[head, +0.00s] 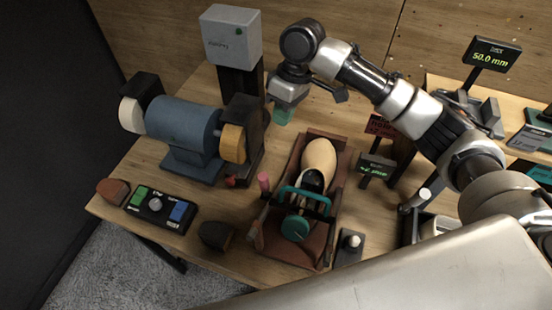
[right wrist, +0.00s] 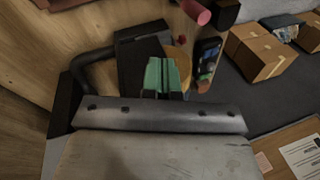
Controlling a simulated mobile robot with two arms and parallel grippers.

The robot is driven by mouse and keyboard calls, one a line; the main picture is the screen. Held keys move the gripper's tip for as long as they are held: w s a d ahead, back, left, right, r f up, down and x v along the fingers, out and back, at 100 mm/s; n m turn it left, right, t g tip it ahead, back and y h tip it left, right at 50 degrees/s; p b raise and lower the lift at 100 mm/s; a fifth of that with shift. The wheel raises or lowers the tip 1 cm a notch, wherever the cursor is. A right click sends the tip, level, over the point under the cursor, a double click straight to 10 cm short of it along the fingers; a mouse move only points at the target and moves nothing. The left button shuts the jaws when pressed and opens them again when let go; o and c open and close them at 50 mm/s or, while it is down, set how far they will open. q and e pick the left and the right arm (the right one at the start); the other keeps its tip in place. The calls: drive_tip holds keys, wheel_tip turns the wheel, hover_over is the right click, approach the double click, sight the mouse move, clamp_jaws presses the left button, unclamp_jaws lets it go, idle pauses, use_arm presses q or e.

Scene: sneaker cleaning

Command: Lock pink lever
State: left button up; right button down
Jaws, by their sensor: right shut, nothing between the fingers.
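The pink lever (head: 264,182) is a short pink upright knob at the left side of the brown shoe-last fixture (head: 325,240). It also shows at the top edge of the right wrist view (right wrist: 196,12). My right gripper (head: 283,114) has teal fingertips, is shut and empty, and hangs above the bench behind the lever, apart from it. In the right wrist view the teal fingers (right wrist: 167,75) are together, and the pink lever lies beyond them, up and right. The fixture carries a pale shoe last (head: 318,158), a teal handle (head: 305,190) and a teal round knob (head: 296,228). My left gripper is not in view.
A blue grinder (head: 183,130) with pale and orange wheels stands left of the fixture. A control box (head: 160,208) and a dark brush-like block (head: 215,236) lie at the bench's front. A grey-headed column (head: 232,40) stands behind. Gauges with displays (head: 376,168) stand on the right.

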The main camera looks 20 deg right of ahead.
sight(265, 186)
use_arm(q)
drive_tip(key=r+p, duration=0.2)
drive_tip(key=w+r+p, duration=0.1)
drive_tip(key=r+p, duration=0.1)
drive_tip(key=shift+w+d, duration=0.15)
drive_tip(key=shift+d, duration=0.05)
use_arm(e)
drive_tip(key=s+a+f+g, duration=0.1)
drive_tip(key=s+a+f, duration=0.3)
drive_tip(key=f, duration=0.5)
drive_tip(key=shift+s+f+n, duration=0.3)
drive_tip(key=shift+s+f, duration=0.05)
drive_tip(key=shift+s, duration=0.3)
drive_tip(key=shift+a, duration=0.1)
